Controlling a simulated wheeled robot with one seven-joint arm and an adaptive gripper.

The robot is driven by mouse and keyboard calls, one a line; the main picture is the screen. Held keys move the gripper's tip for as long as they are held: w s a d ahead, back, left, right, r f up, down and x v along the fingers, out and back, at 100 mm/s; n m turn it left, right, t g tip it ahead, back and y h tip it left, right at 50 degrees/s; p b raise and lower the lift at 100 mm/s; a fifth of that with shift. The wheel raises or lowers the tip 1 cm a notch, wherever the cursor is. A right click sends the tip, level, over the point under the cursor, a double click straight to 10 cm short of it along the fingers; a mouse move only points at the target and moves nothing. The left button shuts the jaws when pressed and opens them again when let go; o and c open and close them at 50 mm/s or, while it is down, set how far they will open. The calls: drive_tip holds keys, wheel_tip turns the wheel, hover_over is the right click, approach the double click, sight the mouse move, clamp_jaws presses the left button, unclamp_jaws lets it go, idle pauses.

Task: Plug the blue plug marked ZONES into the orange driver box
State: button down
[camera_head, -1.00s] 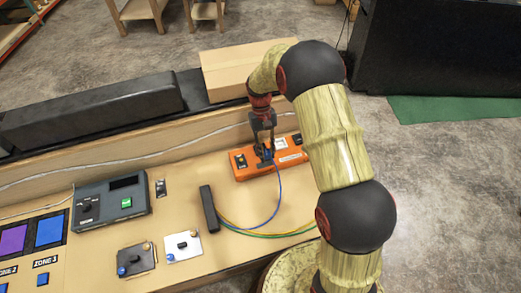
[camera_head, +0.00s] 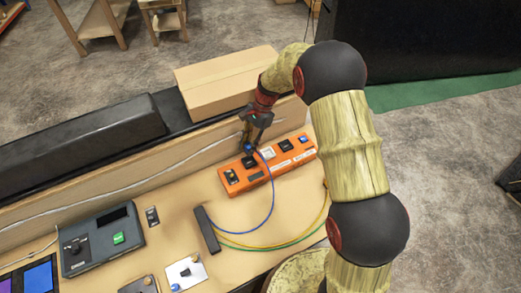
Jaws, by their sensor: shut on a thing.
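The orange driver box (camera_head: 284,174) lies on the tan console top near its back ledge, with dark and light sockets or labels along its upper face. My gripper (camera_head: 251,146) is over the left half of the box, tilted, shut on the blue plug (camera_head: 248,149). The blue cable (camera_head: 268,208) loops from the plug down to a black strip (camera_head: 206,229) on the console. The plug is small and partly hidden by the fingers. I cannot tell whether it touches the box, and its marking is not readable.
A yellow and a green cable run from the black strip to the right. A grey control unit (camera_head: 98,242) with a green button stands at the left. A cardboard box (camera_head: 226,79) sits behind the ledge. Small plates (camera_head: 186,271) lie at the front.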

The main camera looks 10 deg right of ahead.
drive_tip(key=m, duration=0.1)
drive_tip(key=w+m+t, duration=0.1)
drive_tip(key=m, duration=0.1)
drive_tip(key=shift+a, duration=0.1)
drive_tip(key=b, duration=0.4)
hover_over(246, 164)
drive_tip(key=w+d, duration=0.1)
drive_tip(key=d, duration=0.1)
drive_tip(key=f, duration=0.5)
drive_tip(key=shift+a, duration=0.25)
drive_tip(key=shift+f+b, duration=0.4)
drive_tip(key=shift+f, duration=0.75)
drive_tip(key=shift+p, duration=0.55)
drive_tip(key=shift+f, duration=0.6)
idle(0.7)
drive_tip(key=shift+s+f, duration=0.45)
drive_tip(key=shift+f, duration=0.2)
idle(0.6)
drive_tip(key=c, duration=1.5)
unclamp_jaws()
drive_tip(key=shift+f, duration=0.1)
drive_tip(key=shift+c, duration=0.2)
drive_tip(key=shift+o, duration=0.2)
drive_tip(key=shift+w, duration=0.1)
drive_tip(key=shift+w+r, duration=0.2)
drive_tip(key=shift+r, duration=0.1)
